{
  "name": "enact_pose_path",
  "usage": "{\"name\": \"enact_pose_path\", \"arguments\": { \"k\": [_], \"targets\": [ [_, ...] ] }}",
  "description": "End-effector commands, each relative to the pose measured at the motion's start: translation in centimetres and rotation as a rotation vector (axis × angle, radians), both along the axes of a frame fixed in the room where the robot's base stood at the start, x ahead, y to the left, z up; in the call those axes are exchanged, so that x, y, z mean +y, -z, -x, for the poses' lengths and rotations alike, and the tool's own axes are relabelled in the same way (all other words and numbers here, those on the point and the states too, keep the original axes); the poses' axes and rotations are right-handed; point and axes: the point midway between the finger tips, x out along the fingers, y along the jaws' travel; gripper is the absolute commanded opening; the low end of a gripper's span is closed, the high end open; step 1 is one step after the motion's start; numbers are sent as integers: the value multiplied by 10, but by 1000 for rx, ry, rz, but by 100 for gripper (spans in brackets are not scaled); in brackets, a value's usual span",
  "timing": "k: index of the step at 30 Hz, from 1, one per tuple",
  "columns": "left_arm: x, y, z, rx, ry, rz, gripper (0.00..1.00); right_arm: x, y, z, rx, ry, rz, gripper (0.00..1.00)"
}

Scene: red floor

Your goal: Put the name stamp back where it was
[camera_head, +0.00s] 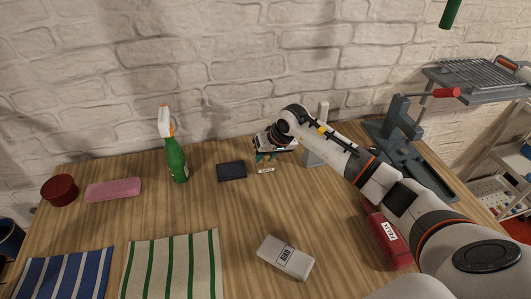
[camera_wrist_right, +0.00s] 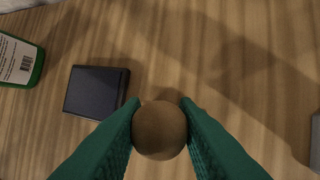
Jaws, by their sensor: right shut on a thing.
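The name stamp shows in the right wrist view as a round brown wooden knob (camera_wrist_right: 160,131) between the green fingers of my right gripper (camera_wrist_right: 160,128). My right gripper (camera_head: 266,157) is shut on it, near the back of the wooden table. In the head view a small pale labelled base (camera_head: 266,171) shows just under the fingertips, at the table top; whether it touches the wood is hard to tell. A dark flat pad (camera_head: 231,171) lies just left of the stamp, apart from it; it also shows in the wrist view (camera_wrist_right: 97,91). My left gripper is out of view.
A green spray bottle (camera_head: 177,160) stands left of the dark pad. A grey upright stand (camera_head: 315,150) is close right of the gripper. A white labelled box (camera_head: 285,257) and a red labelled item (camera_head: 388,240) lie nearer. A grey press (camera_head: 398,125) stands right.

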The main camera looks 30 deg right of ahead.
Motion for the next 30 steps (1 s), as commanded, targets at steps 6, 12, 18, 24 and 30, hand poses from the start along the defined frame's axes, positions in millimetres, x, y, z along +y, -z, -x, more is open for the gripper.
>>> {"name": "enact_pose_path", "arguments": {
  "k": [6, 12, 18, 24, 30],
  "targets": [
    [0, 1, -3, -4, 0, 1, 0, 0, 0, -1, -2, 0, 0, 12],
    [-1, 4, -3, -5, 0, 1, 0, 0, 2, 0, -2, 0, 0, 37],
    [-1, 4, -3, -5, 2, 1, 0, 0, 2, 0, -2, 0, 0, 48],
    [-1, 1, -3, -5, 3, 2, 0, 0, 0, 0, -2, 0, -1, 48],
    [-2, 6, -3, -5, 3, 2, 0, -6, -21, 8, -7, 1, 3, 48]
  ]
}}
